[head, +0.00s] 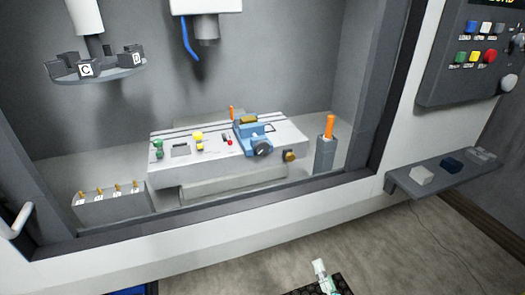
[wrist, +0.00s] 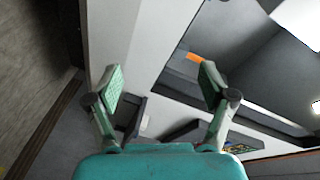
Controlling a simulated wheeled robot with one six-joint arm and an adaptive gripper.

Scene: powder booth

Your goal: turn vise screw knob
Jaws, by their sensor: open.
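The blue vise (head: 250,130) sits on the pale slotted table inside the booth in the head view. Its dark round screw knob (head: 263,149) faces the front opening. In the wrist view my gripper (wrist: 163,84) is open, its two green-padded fingers wide apart with nothing between them. I cannot make out the vise or its knob in the wrist view. A small white and teal part at the bottom of the head view is likely my arm, in front of the booth and well apart from the vise.
The slotted table (head: 220,168) carries small green, yellow and red parts left of the vise. An orange-handled tool (head: 329,126) stands in a grey holder (head: 325,155) to its right. The booth's front sill (head: 220,222) and right frame bound the opening. A side shelf (head: 440,178) holds several blocks.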

